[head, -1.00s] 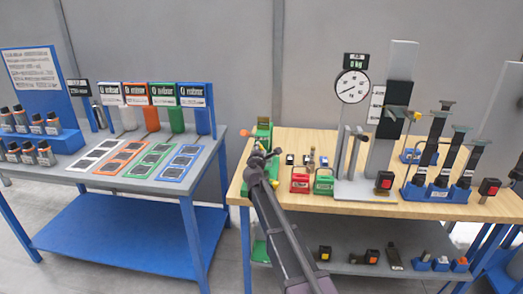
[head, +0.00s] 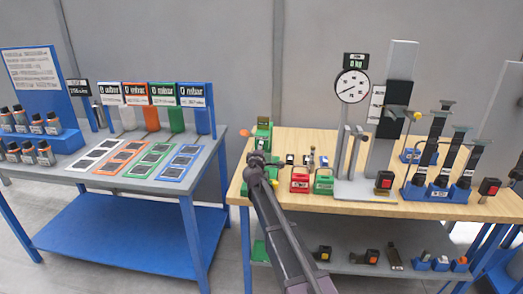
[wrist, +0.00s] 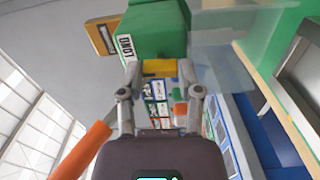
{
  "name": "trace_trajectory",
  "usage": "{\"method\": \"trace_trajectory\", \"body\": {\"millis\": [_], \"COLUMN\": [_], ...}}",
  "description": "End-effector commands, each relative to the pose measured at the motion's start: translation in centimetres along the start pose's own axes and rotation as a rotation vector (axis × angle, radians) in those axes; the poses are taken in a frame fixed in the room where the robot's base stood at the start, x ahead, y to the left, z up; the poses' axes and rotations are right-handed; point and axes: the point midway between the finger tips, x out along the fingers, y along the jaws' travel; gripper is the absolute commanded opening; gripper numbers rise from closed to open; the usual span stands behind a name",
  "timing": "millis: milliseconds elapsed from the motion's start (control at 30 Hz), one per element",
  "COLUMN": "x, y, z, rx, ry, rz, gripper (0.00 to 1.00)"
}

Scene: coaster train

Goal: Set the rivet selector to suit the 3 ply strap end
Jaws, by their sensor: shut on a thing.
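A green machine (head: 264,138) stands at the left end of the wooden bench, with an orange knob sticking out on its left. In the wrist view its green body (wrist: 158,30) bears a small white label. My gripper (wrist: 160,76) is shut on a yellow block (wrist: 159,67) just below that body. I take the block to be part of the selector, but cannot be sure. A column of small picture labels (wrist: 157,112) shows beyond the fingers, too small to read. In the head view my gripper (head: 257,157) is in front of the machine. I cannot identify the 3 ply strap end.
An orange bar (wrist: 84,150) lies close left of my gripper in the wrist view. Red (head: 299,182) and green (head: 323,184) small units stand right of my arm. A dial gauge (head: 352,86) rises behind them. A gap separates the bench from the blue table (head: 120,225).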

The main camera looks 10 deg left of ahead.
Motion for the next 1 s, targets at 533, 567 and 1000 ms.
{"method": "trace_trajectory", "body": {"millis": [533,567,1000], "x": [0.33,0.33,0.26], "y": [0.06,0.06,0.04], "z": [-0.23,-0.22,-0.13], "rx": [0.448,0.463,0.554], "ry": [0.005,0.005,0.003], "rz": [0.0,0.0,0.0], "gripper": [0.0,0.0,0.0]}}
